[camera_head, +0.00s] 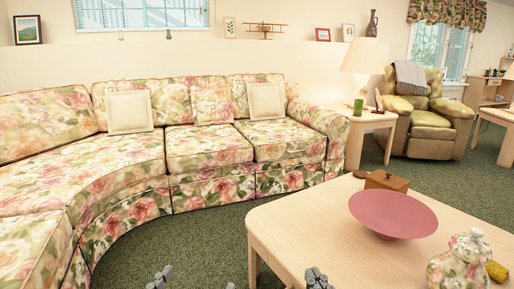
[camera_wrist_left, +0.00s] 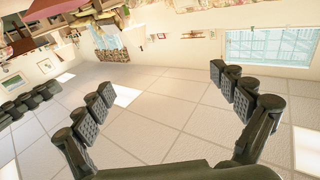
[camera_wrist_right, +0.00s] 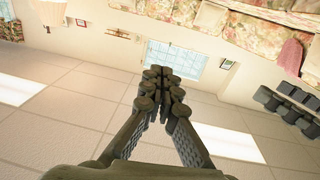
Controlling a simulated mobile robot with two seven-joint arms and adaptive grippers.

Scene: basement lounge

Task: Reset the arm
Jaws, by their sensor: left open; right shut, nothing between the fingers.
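My right gripper (camera_head: 317,278) shows its dark fingertips at the bottom edge of the head view, in front of the wooden coffee table's near side. In the right wrist view its fingers (camera_wrist_right: 162,76) meet, with nothing between them. My left gripper (camera_head: 195,281) shows only its fingertips at the bottom of the head view, set apart over the carpet. In the left wrist view its fingers (camera_wrist_left: 162,82) are wide open and empty. Both wrist views show the room upside down, with ceiling tiles below. Most of both arms is out of the head view.
The coffee table (camera_head: 315,220) at front right bears a pink bowl (camera_head: 393,213), a wooden box (camera_head: 387,181), a floral jar (camera_head: 460,262) and a yellow object (camera_head: 497,271). A floral sectional sofa (camera_head: 205,148) fills the left. Green carpet (camera_head: 210,235) lies clear between them.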

